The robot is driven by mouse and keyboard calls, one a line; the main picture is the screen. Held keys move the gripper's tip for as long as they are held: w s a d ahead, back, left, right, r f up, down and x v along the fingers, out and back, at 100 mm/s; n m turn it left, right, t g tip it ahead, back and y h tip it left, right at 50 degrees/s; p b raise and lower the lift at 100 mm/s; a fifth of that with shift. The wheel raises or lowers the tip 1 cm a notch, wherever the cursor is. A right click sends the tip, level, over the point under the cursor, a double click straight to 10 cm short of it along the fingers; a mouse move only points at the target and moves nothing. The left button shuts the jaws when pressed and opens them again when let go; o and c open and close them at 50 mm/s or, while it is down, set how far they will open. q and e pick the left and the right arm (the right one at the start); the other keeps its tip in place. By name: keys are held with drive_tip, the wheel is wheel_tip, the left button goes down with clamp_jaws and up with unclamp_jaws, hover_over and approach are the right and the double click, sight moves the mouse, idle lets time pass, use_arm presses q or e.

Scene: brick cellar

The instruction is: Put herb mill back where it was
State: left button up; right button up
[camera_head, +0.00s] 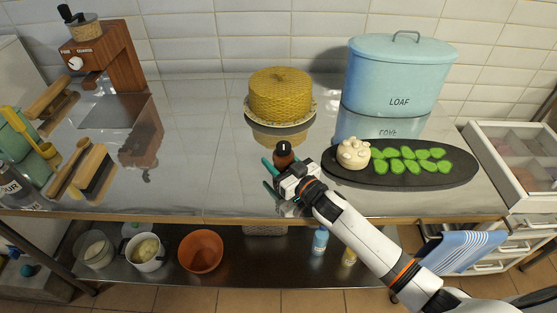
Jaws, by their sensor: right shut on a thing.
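The herb mill (283,149), a small brown piece with a dark top, stands upright between the fingers of my right gripper (279,168). My right gripper is shut on it near the front edge of the steel counter. The gripper and its teal fingers hide the mill's lower part, so I cannot tell whether it touches the counter. My left gripper is not in view.
A black oval board (450,175) with a white round piece and green leaves lies close to the right. Behind are a yellow cake (281,94) and a blue loaf bin (397,80). Brushes (94,172) lie at left. The counter (190,165) is clear left of the gripper.

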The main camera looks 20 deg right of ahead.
drive_tip(key=o, duration=1.1)
drive_tip(key=shift+f, duration=0.1)
drive_tip(key=shift+o, duration=0.2)
drive_tip(key=shift+s, duration=0.15)
drive_tip(key=v, duration=0.6)
drive_tip(key=b+v, duration=0.1)
drive_tip(key=v, duration=0.4)
drive_tip(key=shift+s+d+r, duration=0.15)
drive_tip(key=shift+s+r, duration=0.05)
drive_tip(key=shift+s, duration=0.15)
